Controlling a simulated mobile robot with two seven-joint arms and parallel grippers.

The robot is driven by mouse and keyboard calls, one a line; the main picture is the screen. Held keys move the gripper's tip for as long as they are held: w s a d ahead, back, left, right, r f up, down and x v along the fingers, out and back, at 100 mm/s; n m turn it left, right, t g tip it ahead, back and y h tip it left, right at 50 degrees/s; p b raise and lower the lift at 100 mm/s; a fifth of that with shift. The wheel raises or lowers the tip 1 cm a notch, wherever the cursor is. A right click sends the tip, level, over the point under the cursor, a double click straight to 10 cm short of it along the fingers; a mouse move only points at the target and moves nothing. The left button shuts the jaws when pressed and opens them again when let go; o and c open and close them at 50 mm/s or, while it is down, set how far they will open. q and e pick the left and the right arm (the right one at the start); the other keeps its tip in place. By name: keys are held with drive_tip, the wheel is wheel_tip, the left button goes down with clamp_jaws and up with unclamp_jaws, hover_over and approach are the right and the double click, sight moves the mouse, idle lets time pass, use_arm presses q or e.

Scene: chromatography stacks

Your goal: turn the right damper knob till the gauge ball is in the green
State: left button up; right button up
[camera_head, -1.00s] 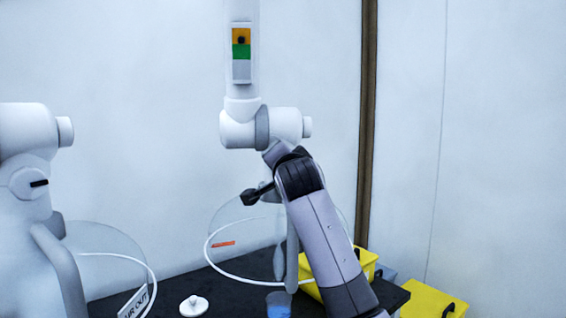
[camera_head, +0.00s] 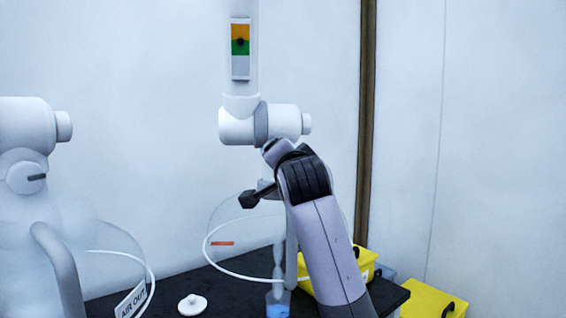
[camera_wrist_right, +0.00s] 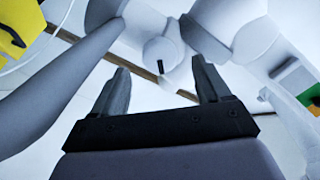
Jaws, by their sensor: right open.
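The right gauge (camera_head: 240,50) is a vertical strip with orange above green above grey. Its black ball (camera_head: 240,41) sits on the border of orange and green. My right gripper (camera_wrist_right: 160,65) is open in the wrist view, its two fingers apart. The white damper knob (camera_wrist_right: 160,48), with a black mark, shows between and beyond the fingertips; I cannot tell whether they touch it. In the head view my right arm hides this knob below the white valve body (camera_head: 240,126). My left gripper is not in view.
A second white column (camera_head: 28,125) with its own knob (camera_head: 26,177) stands at left. An AIR OUT sign (camera_head: 131,300), a white cap (camera_head: 192,304) and a blue beaker (camera_head: 278,304) are on the black table. Yellow bins (camera_head: 430,302) stand at right.

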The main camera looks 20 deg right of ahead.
drive_tip(key=shift+s+a, duration=0.15)
drive_tip(key=shift+s, duration=0.55)
drive_tip(key=shift+s+a, duration=0.1)
drive_tip(key=shift+s, duration=0.6)
drive_tip(key=shift+f, duration=0.1)
